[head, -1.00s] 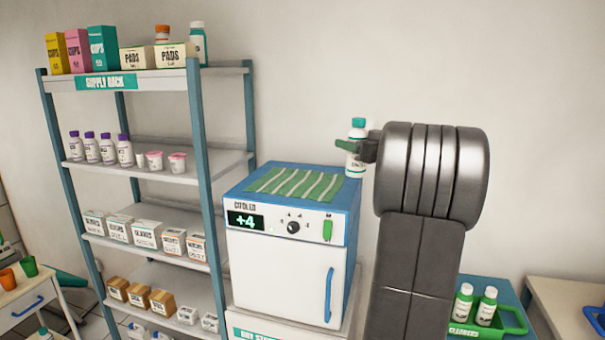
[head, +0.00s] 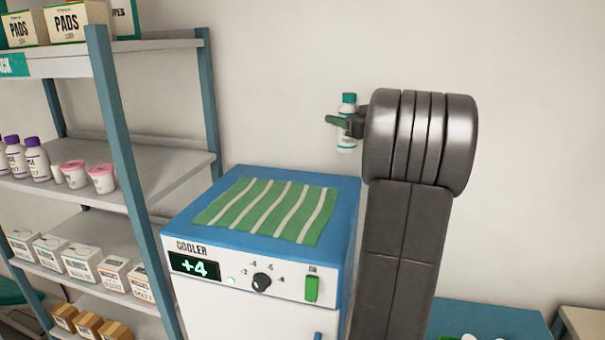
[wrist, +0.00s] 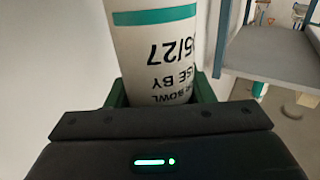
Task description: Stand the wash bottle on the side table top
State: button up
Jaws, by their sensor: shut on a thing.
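The wash bottle (head: 346,142) is white with a teal-green cap. My gripper (head: 345,123) is shut on it and holds it upright in the air, in front of the wall and to the right above the cooler. In the wrist view the white bottle (wrist: 153,45) fills the middle, its teal band and printed label upside down, between the green fingers of my gripper (wrist: 158,92). A blue table top (head: 495,318) shows at the lower right, partly behind my arm and cut off by the frame; I cannot tell whether it is the side table.
The cooler (head: 262,262) has a striped green cloth (head: 268,210) on top. The supply rack (head: 122,150) stands left with cups, bottles and boxes. Bottle tops (head: 468,337) show on the blue table's near side. A beige surface (head: 585,325) is at the right edge.

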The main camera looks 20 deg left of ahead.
aim_at(341, 150)
notch_tip(341, 150, down, 8)
jog(key=shift+s+f, duration=0.1)
jog(key=shift+f, duration=0.1)
dwell(0.3)
jog(key=o, duration=0.8)
jog(key=shift+f, duration=0.2)
jog(key=shift+c, duration=0.2)
jog(key=o, duration=0.4)
jog(key=shift+r, duration=0.15)
